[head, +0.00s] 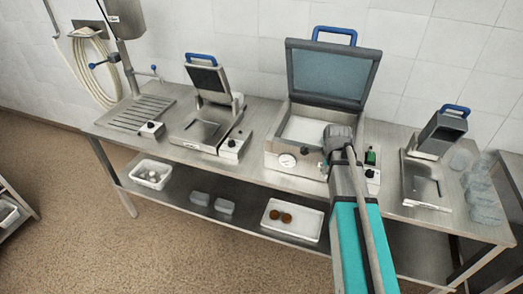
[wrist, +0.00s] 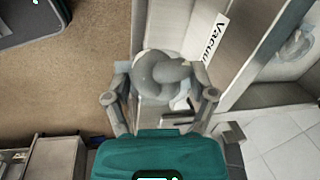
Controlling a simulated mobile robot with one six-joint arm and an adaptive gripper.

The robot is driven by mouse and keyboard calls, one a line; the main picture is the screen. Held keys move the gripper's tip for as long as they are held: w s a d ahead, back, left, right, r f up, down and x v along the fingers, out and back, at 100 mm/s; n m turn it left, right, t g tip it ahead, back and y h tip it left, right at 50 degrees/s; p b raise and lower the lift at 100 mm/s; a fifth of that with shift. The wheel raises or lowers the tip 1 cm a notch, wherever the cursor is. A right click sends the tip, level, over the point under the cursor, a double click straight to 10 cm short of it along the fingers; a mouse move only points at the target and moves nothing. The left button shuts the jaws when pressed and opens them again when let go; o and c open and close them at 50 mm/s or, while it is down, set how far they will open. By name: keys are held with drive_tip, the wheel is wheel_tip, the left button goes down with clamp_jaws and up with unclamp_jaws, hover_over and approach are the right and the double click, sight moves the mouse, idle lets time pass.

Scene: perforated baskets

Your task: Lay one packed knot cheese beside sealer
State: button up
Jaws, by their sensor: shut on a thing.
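In the wrist view my gripper (wrist: 164,88) is shut on a greyish knot cheese (wrist: 163,72) in a clear bag, held between both fingers. Behind it is the edge of a metal machine with a label reading "Vacuu" (wrist: 216,37), cut off by the view. A second knot-like thing in clear film (wrist: 298,46) lies on a pale surface inside this machine. In the head view the large sealer (head: 283,158) stands mid-counter with its lid raised. My arm reaches across its front right corner and hides the held cheese there.
Smaller lidded machines stand left (head: 205,120) and right (head: 424,180) on the steel counter (head: 258,170). Clear packs (head: 482,190) are at the counter's right end. The lower shelf holds a white tray (head: 290,232) with two brown pieces and a white bin (head: 150,183).

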drive_tip(key=shift+s+b+x, duration=0.15)
drive_tip(key=shift+b+x, duration=0.4)
drive_tip(key=shift+x, duration=0.2)
drive_tip(key=shift+s+b+x, duration=0.15)
drive_tip(key=shift+b+x, duration=0.4)
drive_tip(key=shift+x, duration=0.15)
drive_tip(key=shift+f, duration=0.1)
drive_tip(key=shift+d, duration=0.1)
